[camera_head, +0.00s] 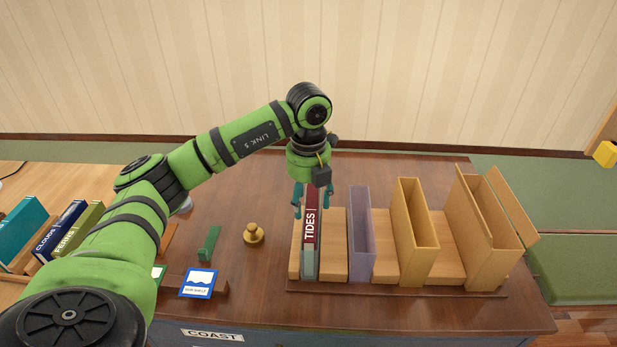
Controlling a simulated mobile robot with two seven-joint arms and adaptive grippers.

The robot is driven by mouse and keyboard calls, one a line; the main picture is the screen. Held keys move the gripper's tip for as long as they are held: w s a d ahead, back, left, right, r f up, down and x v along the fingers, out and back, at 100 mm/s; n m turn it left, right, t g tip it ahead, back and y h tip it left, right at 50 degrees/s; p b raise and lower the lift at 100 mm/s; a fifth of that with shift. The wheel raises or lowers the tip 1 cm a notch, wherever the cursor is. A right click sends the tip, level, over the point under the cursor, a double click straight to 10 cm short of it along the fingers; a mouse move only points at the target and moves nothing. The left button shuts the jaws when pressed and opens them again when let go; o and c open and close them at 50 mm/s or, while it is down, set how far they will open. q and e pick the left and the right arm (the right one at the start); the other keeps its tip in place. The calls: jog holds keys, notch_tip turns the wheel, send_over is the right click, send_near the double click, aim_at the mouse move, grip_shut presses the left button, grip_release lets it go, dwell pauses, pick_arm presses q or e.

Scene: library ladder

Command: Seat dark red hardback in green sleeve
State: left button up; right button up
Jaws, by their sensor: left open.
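The dark red hardback (310,228), its spine marked TIDES, stands upright in the grey-green sleeve (309,265). Its spine shows above the sleeve's low front part. I cannot tell whether its bottom edge touches the sleeve's floor. My left gripper (312,199) points down over the top of the book. Its teal fingers are open, one on each side of the book, and part of the book's top is hidden by the gripper. My right gripper is out of view.
Right of the book stand a purple sleeve (361,255), a yellow sleeve (416,250) and a wider wooden case (487,250). A brass weight (254,235), a green block (209,243) and a blue-framed card (198,283) lie left. Several books (45,238) stand far left.

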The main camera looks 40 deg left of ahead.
pick_arm(q)
notch_tip(320, 180, up, 6)
jog(key=shift+b, duration=0.7)
notch_tip(320, 180, up, 4)
jog(key=shift+r+p, duration=0.2)
jog(key=shift+p, duration=0.3)
